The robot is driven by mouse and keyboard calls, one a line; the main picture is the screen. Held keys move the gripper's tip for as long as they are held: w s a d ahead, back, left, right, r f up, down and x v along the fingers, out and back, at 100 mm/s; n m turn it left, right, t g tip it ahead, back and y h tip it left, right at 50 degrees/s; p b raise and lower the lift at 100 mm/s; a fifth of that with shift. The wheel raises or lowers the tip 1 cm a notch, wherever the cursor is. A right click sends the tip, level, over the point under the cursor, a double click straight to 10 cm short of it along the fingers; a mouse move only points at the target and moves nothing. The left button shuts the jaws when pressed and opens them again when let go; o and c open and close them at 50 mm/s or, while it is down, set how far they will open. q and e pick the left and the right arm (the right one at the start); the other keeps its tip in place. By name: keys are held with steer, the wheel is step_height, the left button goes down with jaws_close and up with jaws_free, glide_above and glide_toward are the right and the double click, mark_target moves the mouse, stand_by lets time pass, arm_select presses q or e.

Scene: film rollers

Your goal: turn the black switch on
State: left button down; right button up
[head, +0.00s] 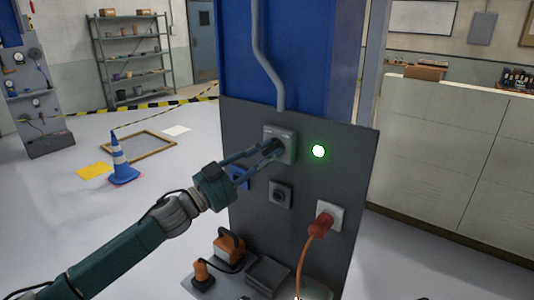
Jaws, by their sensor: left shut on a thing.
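The black switch (273,146) sits on a grey wall box (288,146) high on the dark panel (350,180). My left gripper (268,150) reaches it from the lower left and is shut on it. The fingers hide most of the switch, so its exact angle cannot be told. A round green light (319,151) just right of the box is glowing. My right gripper is not in view.
Below are a second grey box with a dark round centre (280,195) and a red plug (323,226) with an orange cable. Orange-and-black items and a dark tray (268,275) lie at the panel's foot. A blue cone (122,162) stands left on open floor.

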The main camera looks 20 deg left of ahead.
arm_select(q)
steer(key=c, duration=1.5)
jaws_free()
steer(key=shift+s+a+f, duration=0.1)
steer(key=shift+s+a+f, duration=0.15)
steer(key=shift+s, duration=0.1)
steer(key=v, duration=1.1)
steer(key=shift+a, duration=0.15)
